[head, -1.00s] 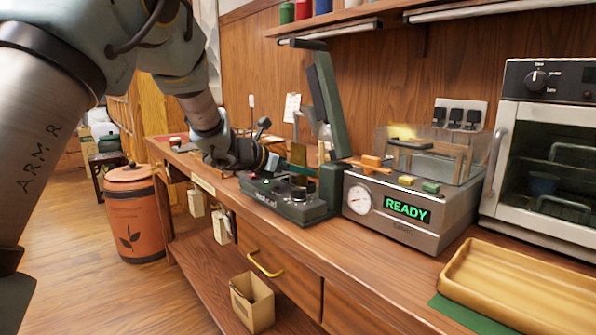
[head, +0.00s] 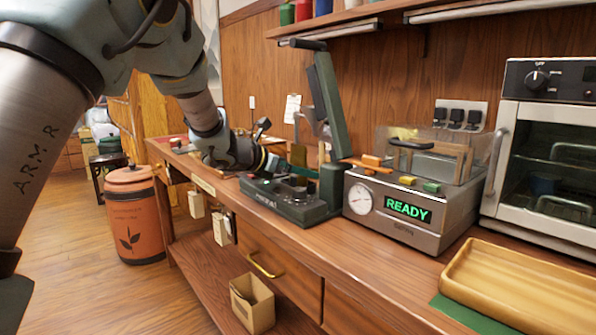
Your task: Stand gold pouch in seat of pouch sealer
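The pouch sealer, which I take to be the dark green machine (head: 287,203) with a tall raised arm (head: 330,105), stands on the counter in the middle of the head view. My gripper (head: 281,163) is just behind and above its left part, pointing right. A small upright brownish-gold patch (head: 313,158) shows right of the gripper, by the foot of the raised arm. It may be the gold pouch, but it is partly hidden.
A grey machine (head: 405,215) reading READY stands close on the right, then an oven (head: 545,150). A wooden tray (head: 520,290) lies at the front right. A shelf overhangs the back. The counter's front edge is clear before the sealer.

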